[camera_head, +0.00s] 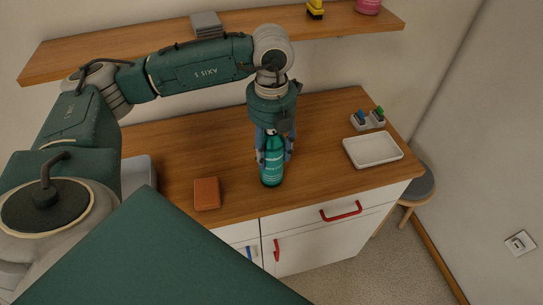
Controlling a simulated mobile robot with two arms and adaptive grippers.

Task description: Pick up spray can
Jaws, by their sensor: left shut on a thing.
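The spray can (272,174) is a teal cylinder with pale lettering. It stands upright at the middle of the wooden countertop, near its front edge. My left gripper (273,157) comes down from above with its fingers on both sides of the can, shut on its upper part. The can's top is partly hidden by the gripper. I cannot tell whether its base touches the counter. My right gripper is not in view.
A brown block (207,193) lies left of the can on the countertop (225,150). A white tray (373,150) and a small holder with blue and green items (368,118) are at the right. A wooden shelf (130,55) runs above. A stool (418,184) stands beyond the right end.

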